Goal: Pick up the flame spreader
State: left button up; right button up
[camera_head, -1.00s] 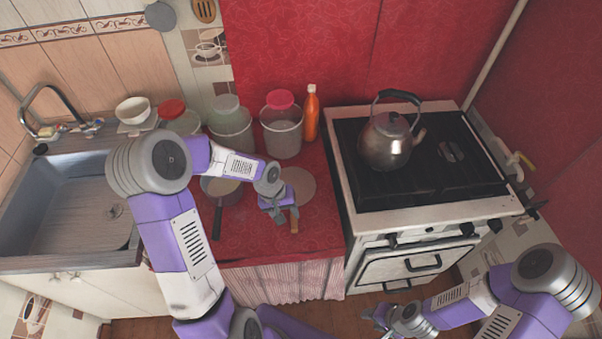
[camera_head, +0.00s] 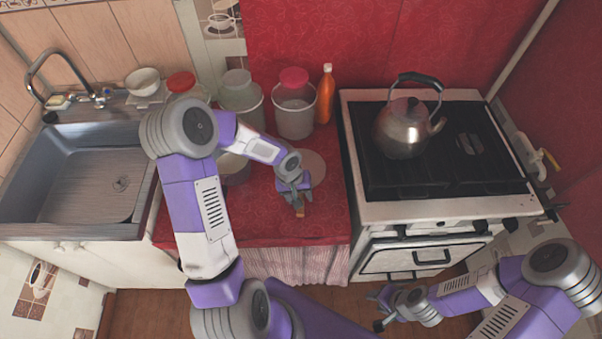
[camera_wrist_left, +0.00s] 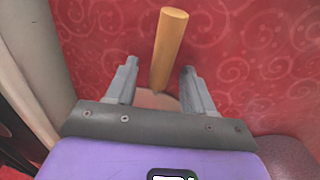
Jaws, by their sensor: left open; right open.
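The flame spreader is a flat round disc (camera_head: 313,166) with a wooden handle (camera_head: 301,211), lying on the red counter left of the stove. My left gripper (camera_head: 296,201) is open over the handle and hides the join between disc and handle. In the left wrist view the wooden handle (camera_wrist_left: 168,48) stands between the two open fingers (camera_wrist_left: 158,68), with visible gaps at both sides. My right gripper (camera_head: 377,307) is open and empty, low in front of the stove, away from the counter.
A pot (camera_head: 232,169) sits left of the disc, partly behind my left arm. Lidded containers (camera_head: 295,110) and an orange bottle (camera_head: 325,95) stand at the back. A kettle (camera_head: 402,130) is on the stove (camera_head: 350,140). The sink (camera_head: 75,185) is at the left.

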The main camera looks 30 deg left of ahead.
pick_arm(q)
jog(key=shift+c, duration=0.3)
grip_shut()
jog(key=shift+r, duration=0.1)
